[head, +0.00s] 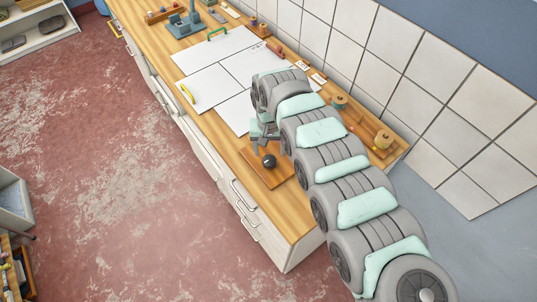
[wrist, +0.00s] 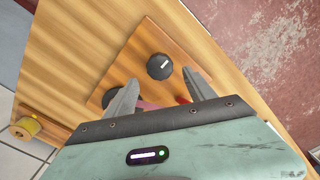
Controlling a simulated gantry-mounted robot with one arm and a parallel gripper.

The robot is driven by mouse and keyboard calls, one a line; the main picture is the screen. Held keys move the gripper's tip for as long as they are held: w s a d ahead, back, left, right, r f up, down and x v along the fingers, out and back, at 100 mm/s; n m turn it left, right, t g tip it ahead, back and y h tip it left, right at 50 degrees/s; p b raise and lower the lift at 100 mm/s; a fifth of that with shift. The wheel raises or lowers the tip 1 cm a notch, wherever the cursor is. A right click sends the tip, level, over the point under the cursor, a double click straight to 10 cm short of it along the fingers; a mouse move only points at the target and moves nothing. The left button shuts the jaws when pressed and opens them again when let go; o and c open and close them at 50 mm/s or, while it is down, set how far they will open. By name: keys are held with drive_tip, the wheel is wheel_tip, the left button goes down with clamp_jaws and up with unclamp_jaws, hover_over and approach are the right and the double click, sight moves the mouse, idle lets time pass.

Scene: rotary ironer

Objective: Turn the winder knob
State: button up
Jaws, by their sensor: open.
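The winder knob (wrist: 160,66) is a round black knob with a white mark on its top. It sits on an orange-brown wooden board (wrist: 185,48), which lies on the wooden counter. In the head view the knob (head: 269,161) is near the counter's front edge. My gripper (wrist: 158,77) is open and empty, its two grey fingers spread to either side of the knob's near side. I cannot tell whether they touch it. In the head view my gripper (head: 264,136) is just behind the knob, partly hidden by my arm. Small red and pinkish parts show between the fingers.
White panels (head: 222,80) cover the counter's middle, with a yellow item (head: 187,93) and a green handle (head: 217,33) on them. A blue device (head: 185,25) stands at the far end. Yellow spools (head: 383,139) stand by the tiled wall (head: 425,90). The floor in front is clear.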

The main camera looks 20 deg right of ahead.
sight(269, 158)
drive_tip(key=shift+f+p, duration=0.3)
drive_tip(key=shift+f, duration=2.1)
drive_tip(key=c, duration=1.4)
